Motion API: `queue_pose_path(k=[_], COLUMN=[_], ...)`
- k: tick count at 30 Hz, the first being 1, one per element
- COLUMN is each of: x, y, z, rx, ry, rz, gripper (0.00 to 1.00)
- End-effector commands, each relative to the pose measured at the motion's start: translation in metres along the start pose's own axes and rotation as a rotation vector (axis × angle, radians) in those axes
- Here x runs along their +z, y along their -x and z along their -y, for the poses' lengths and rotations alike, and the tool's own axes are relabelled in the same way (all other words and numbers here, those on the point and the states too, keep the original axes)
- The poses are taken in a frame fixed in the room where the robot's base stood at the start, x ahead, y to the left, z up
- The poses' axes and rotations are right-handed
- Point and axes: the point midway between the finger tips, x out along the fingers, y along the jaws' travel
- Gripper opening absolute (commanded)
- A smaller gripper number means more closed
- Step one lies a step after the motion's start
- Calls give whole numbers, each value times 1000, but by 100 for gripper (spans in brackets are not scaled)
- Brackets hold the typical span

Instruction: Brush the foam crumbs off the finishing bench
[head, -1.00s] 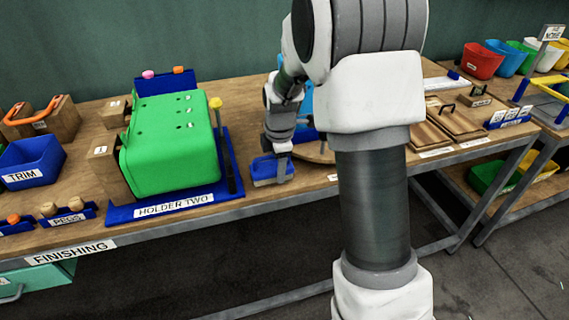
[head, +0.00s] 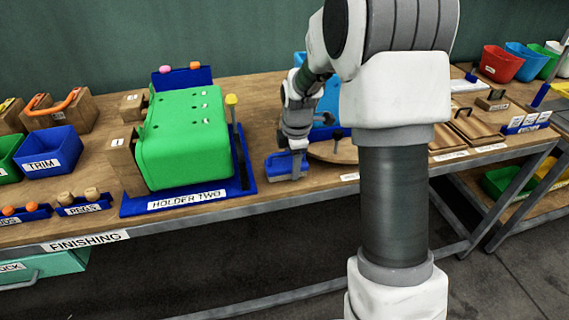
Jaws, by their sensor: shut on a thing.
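The finishing bench (head: 345,178) is a long wooden top on a grey frame, with a FINISHING label on its front edge. My gripper (head: 297,172) points down near the front edge, right of the HOLDER TWO base. It is at a small blue tray-like piece (head: 276,167), overlapping its right side. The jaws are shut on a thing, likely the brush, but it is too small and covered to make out. I cannot tell whether it touches the bench. No foam crumbs can be made out at this size.
A large green block (head: 185,150) sits on the blue HOLDER TWO base (head: 247,180), close left of my gripper. A round wooden board (head: 335,150) lies close right. A blue TRIM bin (head: 48,152) and PEGS tray (head: 85,207) stand left. Wooden lidded boxes (head: 480,130) stand right, beyond my arm.

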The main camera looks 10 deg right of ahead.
Motion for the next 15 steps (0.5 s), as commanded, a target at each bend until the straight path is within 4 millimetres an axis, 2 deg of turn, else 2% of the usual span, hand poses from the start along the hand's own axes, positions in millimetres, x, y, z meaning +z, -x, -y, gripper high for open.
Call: queue_pose_path(k=[7,15], x=[9,34], y=[0,-2], z=[0,0], rx=[1,1], ry=[-2,-3], rz=[0,1], gripper=[0,0])
